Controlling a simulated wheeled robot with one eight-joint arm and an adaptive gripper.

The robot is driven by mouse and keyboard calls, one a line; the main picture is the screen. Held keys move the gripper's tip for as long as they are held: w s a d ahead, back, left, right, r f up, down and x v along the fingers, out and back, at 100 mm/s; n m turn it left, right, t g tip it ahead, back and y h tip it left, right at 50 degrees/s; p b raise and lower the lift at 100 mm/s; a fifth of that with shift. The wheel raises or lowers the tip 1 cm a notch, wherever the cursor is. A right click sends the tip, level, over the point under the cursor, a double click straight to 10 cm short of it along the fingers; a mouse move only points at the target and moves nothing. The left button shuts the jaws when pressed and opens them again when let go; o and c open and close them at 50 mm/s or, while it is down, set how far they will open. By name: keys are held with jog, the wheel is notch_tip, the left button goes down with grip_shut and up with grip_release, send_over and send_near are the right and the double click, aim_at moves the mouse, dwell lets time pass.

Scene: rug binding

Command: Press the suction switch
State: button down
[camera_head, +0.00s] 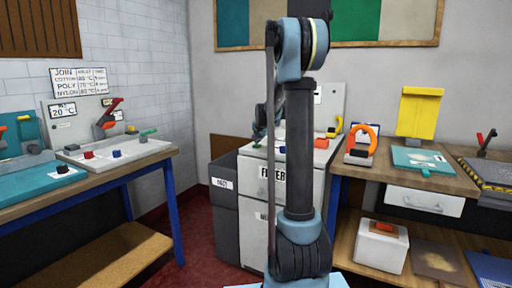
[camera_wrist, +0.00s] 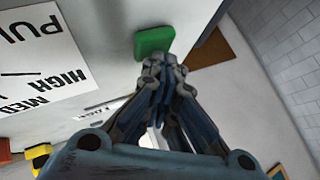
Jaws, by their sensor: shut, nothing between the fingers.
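A green block-shaped switch (camera_wrist: 155,40) sits on the pale panel in the wrist view. No lettering reads on it, so I cannot tell that it is the suction switch. My gripper (camera_wrist: 163,70) is shut and empty, its tips right at the switch's near edge. I cannot tell whether they touch it. In the head view my gripper is mostly hidden behind my own arm, over the left side of the cabinet marked with partly covered lettering (camera_head: 262,190).
A red part (camera_wrist: 4,151) and a yellow part (camera_wrist: 40,156) sit farther along the panel, near a label with HIGH and MED (camera_wrist: 40,60). A dark bin (camera_head: 224,195) stands left of the cabinet. A wooden bench (camera_head: 455,182) adjoins on the right.

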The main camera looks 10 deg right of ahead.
jog(key=shift+r, duration=1)
notch_tip(320, 180, up, 6)
dwell(0.5)
jog(key=s+f+n+g, duration=0.2)
jog(key=s+f, duration=0.5)
jog(key=s, duration=1.1)
jog(key=s+a+f+n+g, duration=0.1)
jog(key=s+f+n, duration=0.3)
jog(key=s, duration=1.5)
jog(key=s+f+n+g, duration=0.3)
jog(key=s+f, duration=0.8)
jog(key=s, duration=0.8)
jog(key=shift+s+a+f+g, duration=0.25)
jog(key=shift+f+g, duration=0.15)
jog(key=shift+g, duration=0.1)
jog(key=shift+w, duration=0.1)
